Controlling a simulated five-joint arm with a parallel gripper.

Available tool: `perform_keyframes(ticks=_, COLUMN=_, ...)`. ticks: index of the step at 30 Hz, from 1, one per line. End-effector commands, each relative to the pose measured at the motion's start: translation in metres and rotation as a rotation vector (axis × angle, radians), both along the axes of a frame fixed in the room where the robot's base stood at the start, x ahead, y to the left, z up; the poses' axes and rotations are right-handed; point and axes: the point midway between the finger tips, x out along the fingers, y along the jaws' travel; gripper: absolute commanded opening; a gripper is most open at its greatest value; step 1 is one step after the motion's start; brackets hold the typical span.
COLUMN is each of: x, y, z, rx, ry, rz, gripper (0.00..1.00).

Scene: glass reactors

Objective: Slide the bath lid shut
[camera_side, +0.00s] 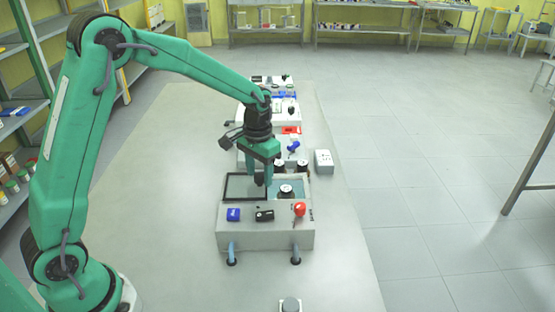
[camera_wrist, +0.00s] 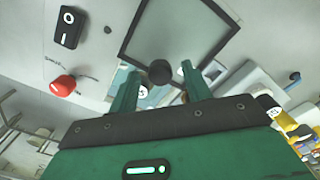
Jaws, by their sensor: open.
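The lid also fills the upper middle of the wrist view (camera_wrist: 185,28). My gripper (camera_side: 260,177) points down over the lid near its right edge. In the wrist view my gripper (camera_wrist: 160,72) is open, with a round dark knob (camera_wrist: 158,75) between its fingers, apparently untouched. The side view hides the knob behind my fingers.
The table left of the bath is clear.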

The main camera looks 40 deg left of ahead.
Motion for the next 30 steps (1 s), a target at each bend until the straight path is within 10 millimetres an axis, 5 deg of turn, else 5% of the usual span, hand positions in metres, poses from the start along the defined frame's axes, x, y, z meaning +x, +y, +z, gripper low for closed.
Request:
perform_keyframes(ticks=7, x=0.0, y=0.0, z=-0.001, rx=0.0, ry=0.0, rz=0.0, gripper=0.49)
perform_keyframes(ticks=15, x=0.0, y=0.0, z=-0.001, rx=0.0, ry=0.0, rz=0.0, gripper=0.0)
perform_keyframes(ticks=23, x=0.004, y=-0.004, z=-0.001, rx=0.0, ry=0.001, rz=-0.001, gripper=0.0)
perform_keyframes(ticks=30, x=0.027, y=-0.027, z=0.0, rx=0.0, ry=-0.001, rz=-0.002, gripper=0.0)
